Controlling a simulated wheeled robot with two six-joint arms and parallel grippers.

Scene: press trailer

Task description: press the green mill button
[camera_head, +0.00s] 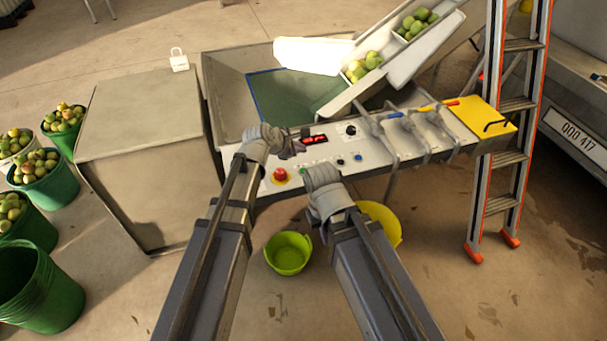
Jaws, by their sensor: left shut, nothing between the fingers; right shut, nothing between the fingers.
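The control panel (375,154) is a pale sloped face on the front of the press trailer. A small green spot (303,169), which looks like the green mill button, shows just beside my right gripper (312,176), partly hidden by it. My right gripper is shut and empty, over the lower panel edge; I cannot tell whether it touches the button. My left gripper (297,147) is shut and empty, higher up, just left of the red-lit display (315,139). A red mushroom button (280,175) on yellow sits to the left of the green spot.
A green tub (288,253) is below. A large grey box (142,105) stands at left, beside apple buckets.

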